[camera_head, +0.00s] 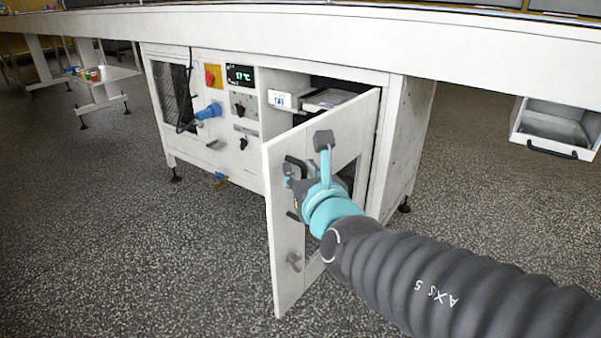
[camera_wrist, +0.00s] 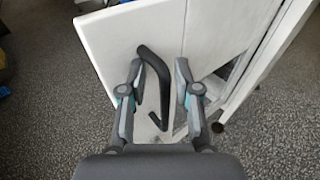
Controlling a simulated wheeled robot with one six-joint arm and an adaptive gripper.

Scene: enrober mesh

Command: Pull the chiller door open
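The white chiller door (camera_head: 284,245) stands partly open, swung out from the cabinet at its right side. It also fills much of the wrist view (camera_wrist: 112,40). Its dark bar handle (camera_wrist: 151,62) shows between the two fingers of my gripper (camera_wrist: 158,88) in the wrist view. The fingers are spread, with visible gaps on both sides of the handle, so my gripper is open around it. In the head view my gripper (camera_head: 299,178) is at the door's outer face and partly hides the handle. Whether a finger touches the handle cannot be told.
The chiller cabinet (camera_head: 398,150) stands under a long white conveyor frame (camera_head: 330,35). A tray (camera_head: 328,99) shows inside. Left of the opening are a control panel with a green display (camera_head: 240,75) and a blue connector (camera_head: 208,111). A drawer (camera_head: 553,130) hangs at right. Speckled floor in front is clear.

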